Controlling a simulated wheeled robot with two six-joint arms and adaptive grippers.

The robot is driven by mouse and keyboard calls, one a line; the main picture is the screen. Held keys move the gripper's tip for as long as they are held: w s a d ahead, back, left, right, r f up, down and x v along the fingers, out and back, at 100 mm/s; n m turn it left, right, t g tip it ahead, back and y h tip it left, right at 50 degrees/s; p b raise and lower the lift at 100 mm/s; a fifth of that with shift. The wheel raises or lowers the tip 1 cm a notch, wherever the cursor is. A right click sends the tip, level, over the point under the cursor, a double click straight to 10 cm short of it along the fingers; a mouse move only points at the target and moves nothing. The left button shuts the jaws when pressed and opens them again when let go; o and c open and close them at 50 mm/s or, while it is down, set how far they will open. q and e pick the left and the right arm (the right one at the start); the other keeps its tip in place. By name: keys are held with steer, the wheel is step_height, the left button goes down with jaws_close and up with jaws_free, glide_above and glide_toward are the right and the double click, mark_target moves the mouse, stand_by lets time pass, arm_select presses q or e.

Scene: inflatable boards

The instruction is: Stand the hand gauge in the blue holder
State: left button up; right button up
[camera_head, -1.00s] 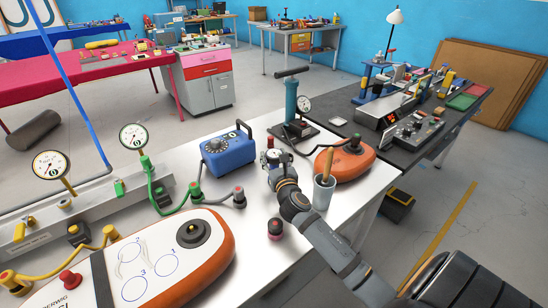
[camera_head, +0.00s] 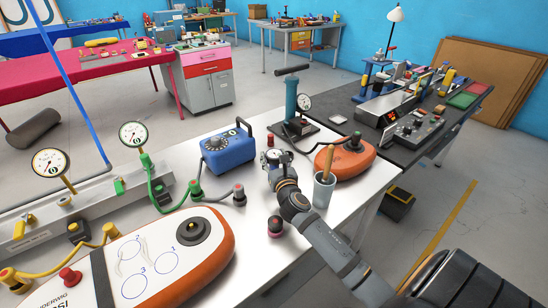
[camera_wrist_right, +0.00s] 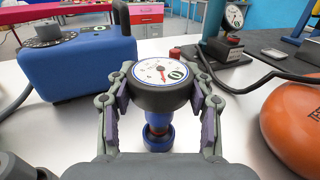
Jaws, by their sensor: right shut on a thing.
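The hand gauge (camera_wrist_right: 160,75), with a round white dial and a dark rim, sits between the fingers of my right gripper (camera_wrist_right: 160,88) in the right wrist view. The fingers are shut on its sides. The blue holder (camera_wrist_right: 157,142) shows directly below the gauge on the white table. The gauge body hides part of the holder, and I cannot tell whether the stem is inside it. In the head view my right gripper (camera_head: 271,160) is low over the table, right of the blue box. The holder is hidden there. My left gripper is not in view.
The blue box (camera_head: 228,151) stands close left of the gripper. A pump with a gauge (camera_head: 292,112) stands behind, and an orange unit (camera_head: 347,160) and a grey cup (camera_head: 324,190) stand to the right.

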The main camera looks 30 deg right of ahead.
steer(key=shift+f+b, duration=0.55)
steer(key=shift+f, duration=0.25)
steer(key=o, duration=1.3)
steer(key=v, duration=1.2)
